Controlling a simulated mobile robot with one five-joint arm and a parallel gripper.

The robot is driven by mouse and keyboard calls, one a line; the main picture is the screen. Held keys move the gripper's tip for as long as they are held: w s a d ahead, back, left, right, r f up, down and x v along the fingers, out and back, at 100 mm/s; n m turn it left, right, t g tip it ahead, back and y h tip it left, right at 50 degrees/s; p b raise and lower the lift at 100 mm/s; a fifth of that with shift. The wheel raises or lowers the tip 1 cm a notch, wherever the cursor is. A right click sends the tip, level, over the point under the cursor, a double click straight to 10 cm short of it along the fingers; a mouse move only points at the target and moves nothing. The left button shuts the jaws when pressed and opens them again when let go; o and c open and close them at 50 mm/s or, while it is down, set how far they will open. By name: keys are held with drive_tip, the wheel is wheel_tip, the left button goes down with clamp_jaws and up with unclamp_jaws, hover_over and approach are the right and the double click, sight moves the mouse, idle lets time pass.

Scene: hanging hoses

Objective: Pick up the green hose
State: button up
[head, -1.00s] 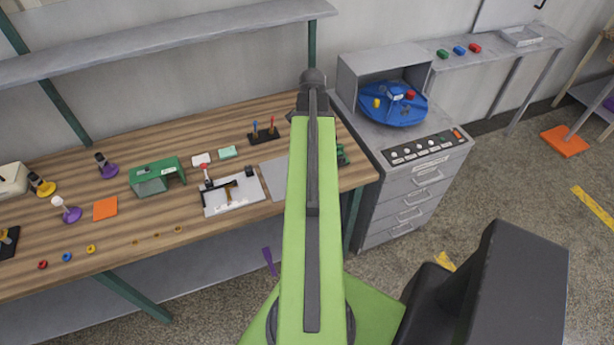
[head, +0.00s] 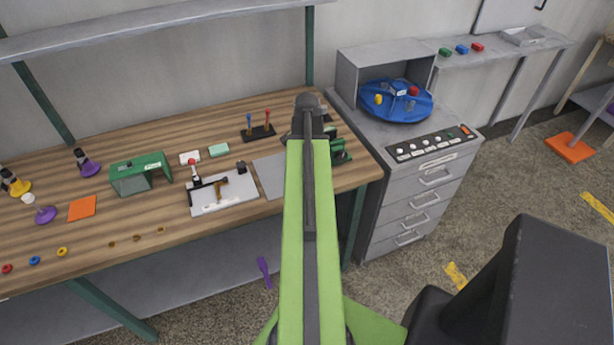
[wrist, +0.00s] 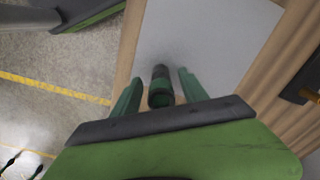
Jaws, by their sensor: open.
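My gripper (wrist: 157,90) shows in the wrist view with two green fingers spread apart, open. Between the fingers is a short dark green cylinder (wrist: 160,88) with a blackish upper part. It fits the green hose, but I cannot be sure. I cannot tell how far it is from the fingers, and I see no grip on it. In the head view my arm covers most of that spot. Dark green parts (head: 341,153) show just right of the arm, over the right end of the bench; I cannot tell what they belong to.
A grey plate (head: 268,174) lies on the wooden bench (head: 150,205), left of my arm. Further left are a white board (head: 222,205) with small parts and a green cover (head: 130,176). A grey drawer cabinet (head: 395,240) stands close at the right. A purple piece (head: 264,272) shows below the bench.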

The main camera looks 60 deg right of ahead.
drive_tip(key=shift+f, duration=0.25)
clamp_jaws()
drive_tip(key=shift+r, duration=0.1)
drive_tip(key=shift+r+p, duration=0.25)
drive_tip(key=shift+p, duration=0.25)
drive_tip(key=r+p, duration=0.4)
drive_tip(key=shift+s+d+r+p, duration=0.1)
drive_tip(key=shift+s+r+p, duration=0.25)
drive_tip(key=shift+s, duration=0.05)
drive_tip(key=s+d+r+p, duration=0.4)
drive_tip(key=s+r+p, duration=0.1)
drive_tip(key=s, duration=0.5)
